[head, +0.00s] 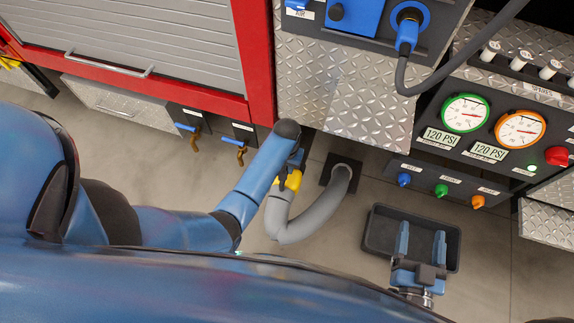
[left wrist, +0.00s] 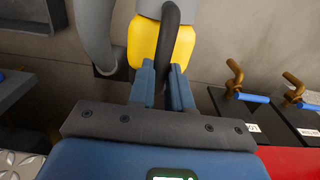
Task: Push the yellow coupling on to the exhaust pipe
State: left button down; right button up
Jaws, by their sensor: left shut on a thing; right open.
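The yellow coupling (head: 294,180) is on the end of a thick grey hose (head: 318,215), below the truck's lower edge in the head view. My left gripper (head: 288,170) is at the coupling, partly hidden by my forearm. In the left wrist view the yellow coupling (left wrist: 146,45) lies just beyond the fingers of my left gripper (left wrist: 162,72), which are shut on its dark handle (left wrist: 170,35). I cannot make out the exhaust pipe in either view. My right gripper (head: 421,240) is open and empty, above a black tray at the lower right.
The hose's other end meets a dark square plate (head: 341,174). The black tray (head: 374,236) is on the floor. Two brass valves with blue levers (head: 240,146) are left of my left forearm. A gauge panel (head: 490,125) and diamond-plate truck body (head: 345,90) are above.

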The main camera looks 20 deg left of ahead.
pick_arm(q)
jog(key=shift+w+r, duration=0.1)
jog(key=shift+w, duration=0.45)
dwell(0.6)
jog(key=c, duration=1)
grip_release()
jog(key=shift+s, duration=0.1)
notch_tip(320, 180, up, 11)
jog(key=p, duration=0.3)
jog(key=s+a+f+t, duration=0.3)
jog(key=s+a+t, duration=0.2)
jog(key=s+t, duration=0.3)
jog(key=s+a+r+t, duration=0.1)
jog(key=s+r+t, duration=0.5)
jog(key=r, duration=0.4)
jog(key=s+a+r+t, duration=0.2)
jog(key=s+r+t, duration=0.1)
jog(key=s+r, duration=0.55)
jog(key=shift+t, duration=0.4)
jog(key=r+p, duration=0.4)
jog(key=r, duration=0.1)
jog(key=r+p, duration=0.4)
jog(key=r, duration=0.1)
jog(key=w+r+p, duration=0.1)
jog(key=r+p, duration=0.3)
jog(key=r, duration=0.1)
jog(key=shift+d+p, duration=0.15)
jog(key=shift+p, duration=0.2)
